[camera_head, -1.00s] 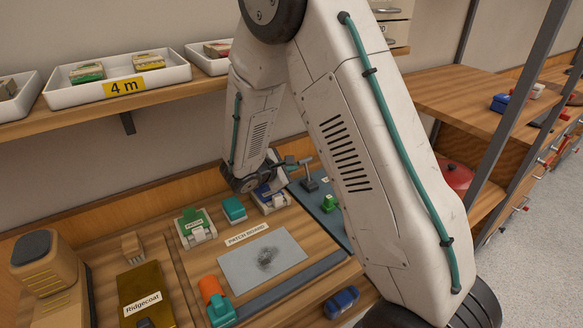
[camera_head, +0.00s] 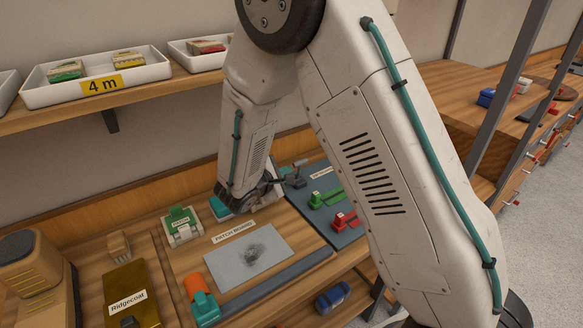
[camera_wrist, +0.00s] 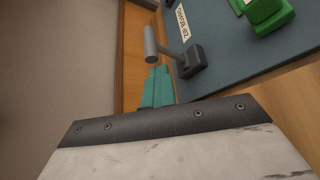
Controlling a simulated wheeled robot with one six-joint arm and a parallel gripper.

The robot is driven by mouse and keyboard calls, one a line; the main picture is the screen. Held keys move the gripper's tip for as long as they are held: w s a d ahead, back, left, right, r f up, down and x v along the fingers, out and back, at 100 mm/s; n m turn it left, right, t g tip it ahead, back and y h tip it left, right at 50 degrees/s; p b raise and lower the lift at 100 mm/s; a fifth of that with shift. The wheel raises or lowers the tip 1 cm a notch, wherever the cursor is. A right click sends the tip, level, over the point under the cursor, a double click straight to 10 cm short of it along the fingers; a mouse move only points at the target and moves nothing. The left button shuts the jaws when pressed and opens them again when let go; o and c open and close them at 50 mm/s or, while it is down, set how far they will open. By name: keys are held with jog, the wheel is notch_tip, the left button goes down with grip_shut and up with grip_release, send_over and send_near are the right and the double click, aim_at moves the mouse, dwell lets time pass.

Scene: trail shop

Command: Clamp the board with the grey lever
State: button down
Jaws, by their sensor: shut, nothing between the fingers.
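The grey lever (camera_head: 299,178) stands at the back left corner of the blue-grey zip board (camera_head: 343,236). In the wrist view, the lever's dark base (camera_wrist: 193,60) sits on the board (camera_wrist: 225,60), and its arm runs to a grey cylindrical handle (camera_wrist: 150,45), which looks raised off the board. My gripper (camera_wrist: 157,72) is shut and empty, its teal fingers pointing toward the handle. The fingertips show just beside the handle's end; I cannot tell whether they touch.
Green (camera_head: 326,198) and red (camera_head: 344,220) clips sit on the zip board. Left of it are the patch board (camera_head: 250,258), a teal block (camera_head: 219,207) and a green-and-white device (camera_head: 181,224). A shelf with white trays (camera_head: 100,88) overhangs the back.

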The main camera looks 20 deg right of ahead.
jog(key=shift+s+d, duration=0.3)
jog(key=shift+d, duration=0.1)
jog(key=shift+s, duration=0.1)
jog(key=shift+a, duration=0.1)
dwell(0.3)
jog(key=shift+s+a, duration=0.15)
jog(key=shift+s, duration=0.05)
jog(key=s+a, duration=0.6)
jog(key=a, duration=0.1)
jog(key=shift+s+a+r, duration=0.1)
jog(key=shift+s+r, duration=0.05)
jog(key=shift+r, duration=0.05)
